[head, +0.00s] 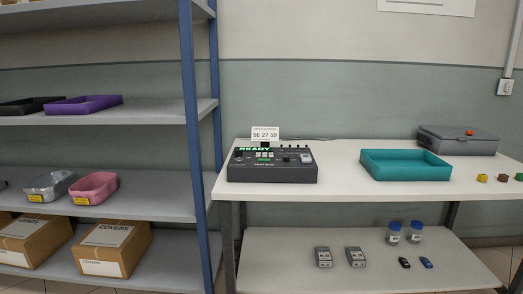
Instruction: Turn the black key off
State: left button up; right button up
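A dark grey console (272,173) stands at the left of the white table. Its green display (255,150) reads READY. A small round dark part, perhaps a key switch (239,157), sits at the left of its top; its position is too small to tell. A small black key-like object (404,262) lies on the table's lower shelf, beside a similar blue one (427,262). I cannot tell what these two are. Neither of my grippers is in view.
A teal tray (405,172) and a closed grey case (458,141) stand on the white table (340,188). A number card (265,133) stands behind the console. A blue-post shelf rack (190,110) is close on the left. The tabletop between console and tray is clear.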

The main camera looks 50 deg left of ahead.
aim_at(238, 154)
jog(key=u, duration=1.65)
